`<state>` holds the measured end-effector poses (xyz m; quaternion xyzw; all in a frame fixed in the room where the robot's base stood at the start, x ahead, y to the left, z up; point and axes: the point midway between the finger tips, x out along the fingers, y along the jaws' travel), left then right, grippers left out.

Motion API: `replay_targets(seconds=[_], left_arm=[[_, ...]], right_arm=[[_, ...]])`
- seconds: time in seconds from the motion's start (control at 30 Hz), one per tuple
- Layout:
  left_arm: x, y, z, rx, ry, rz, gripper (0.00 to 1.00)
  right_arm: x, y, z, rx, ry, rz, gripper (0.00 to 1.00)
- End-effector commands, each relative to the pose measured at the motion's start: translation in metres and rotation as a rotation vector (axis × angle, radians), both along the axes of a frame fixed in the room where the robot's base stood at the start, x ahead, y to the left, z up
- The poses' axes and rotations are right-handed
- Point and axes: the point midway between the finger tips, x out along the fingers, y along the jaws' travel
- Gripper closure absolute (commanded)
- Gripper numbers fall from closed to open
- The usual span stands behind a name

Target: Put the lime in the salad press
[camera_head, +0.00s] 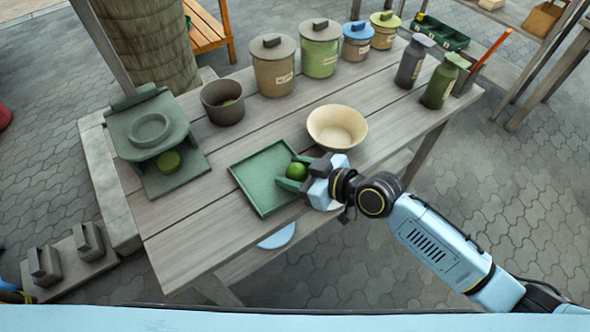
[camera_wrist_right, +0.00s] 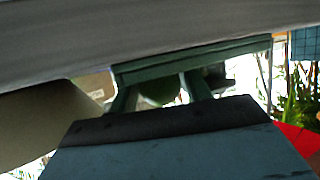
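The green lime (camera_head: 297,171) is at the right side of the square green tray (camera_head: 252,186). My right gripper (camera_head: 296,172) is at the tray's right edge with its green fingers on either side of the lime. In the right wrist view the dark lime (camera_wrist_right: 160,92) shows between the two fingers. The pictures do not show clearly whether the fingers press on it. The likely salad press is a dark green device (camera_head: 187,177) at the table's left end, with a round top part and a small green round thing inside. My left gripper is not in view.
A cream bowl (camera_head: 337,128) stands just behind the gripper. A brown pot (camera_head: 222,103) stands between press and canisters. Lidded canisters (camera_head: 272,68) line the back, and two bottles (camera_head: 441,83) stand at the right. The table between tray and press is clear.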

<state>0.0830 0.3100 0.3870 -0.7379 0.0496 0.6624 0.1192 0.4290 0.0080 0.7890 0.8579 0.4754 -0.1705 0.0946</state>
Motion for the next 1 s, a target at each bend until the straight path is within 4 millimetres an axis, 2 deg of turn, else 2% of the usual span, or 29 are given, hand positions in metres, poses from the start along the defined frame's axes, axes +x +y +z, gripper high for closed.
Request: replay_targets(seconds=[0.1, 0.43, 0.5, 0.73, 1.0], left_arm=[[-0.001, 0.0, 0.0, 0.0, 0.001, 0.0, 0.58], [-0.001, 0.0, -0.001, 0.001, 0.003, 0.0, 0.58], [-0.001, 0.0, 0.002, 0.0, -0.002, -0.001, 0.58], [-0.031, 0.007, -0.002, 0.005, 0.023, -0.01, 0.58], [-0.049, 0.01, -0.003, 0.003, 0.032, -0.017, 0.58]], right_arm=[[0.0, 0.0, 0.0, 0.0, 0.0, 0.0, 0.4], [0.0, -0.001, -0.001, 0.001, 0.001, -0.003, 0.4], [-0.003, -0.008, 0.003, -0.003, -0.002, -0.003, 0.4], [-0.027, -0.043, 0.022, -0.007, -0.001, 0.0, 0.4], [-0.054, -0.084, 0.042, -0.005, 0.0, 0.001, 0.4]])
